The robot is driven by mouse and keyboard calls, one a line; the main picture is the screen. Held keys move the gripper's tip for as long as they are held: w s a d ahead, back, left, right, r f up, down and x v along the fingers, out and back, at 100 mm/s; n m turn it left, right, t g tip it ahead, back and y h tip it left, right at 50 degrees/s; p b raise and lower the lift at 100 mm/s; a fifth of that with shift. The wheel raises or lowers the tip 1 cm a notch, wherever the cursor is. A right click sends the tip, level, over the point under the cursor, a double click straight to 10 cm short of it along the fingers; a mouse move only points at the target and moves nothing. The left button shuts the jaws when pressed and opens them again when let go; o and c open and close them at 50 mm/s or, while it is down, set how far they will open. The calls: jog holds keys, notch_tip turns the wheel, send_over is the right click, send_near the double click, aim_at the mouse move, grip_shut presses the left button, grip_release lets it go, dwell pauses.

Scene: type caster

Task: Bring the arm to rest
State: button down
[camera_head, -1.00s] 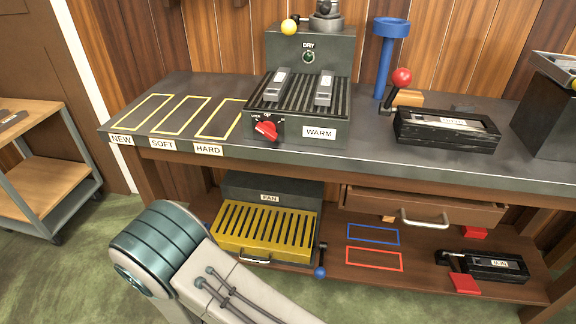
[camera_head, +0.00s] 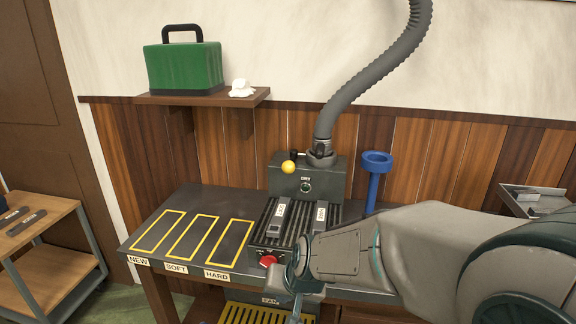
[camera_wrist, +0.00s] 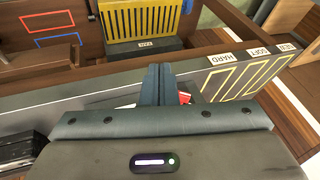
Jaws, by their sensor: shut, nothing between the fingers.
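My gripper (camera_head: 297,297) is at the end of my grey arm, in front of the bench's front edge near the red knob (camera_head: 268,260). In the wrist view its two dark fingers (camera_wrist: 157,85) are together and hold nothing. My arm reaches in from the right side of the head view and hides the right part of the bench.
A blue funnel stand (camera_head: 374,180) and a hose (camera_head: 360,85) stand behind. A yellow slatted fan unit (camera_wrist: 142,20) is below. A cart (camera_head: 50,270) stands left.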

jog(key=s+d+r+g+h+p, duration=0.1)
jog(key=s+d+r+h+p, duration=0.2)
jog(key=s+d+r+p, duration=0.4)
jog(key=s+d+r, duration=0.5)
jog(key=d+r, duration=0.2)
jog(key=d, duration=0.1)
jog(key=shift+s+d+r+n+g, duration=0.2)
jog(key=shift+s+d+n+g, duration=0.1)
jog(key=shift+s+d+g, duration=0.1)
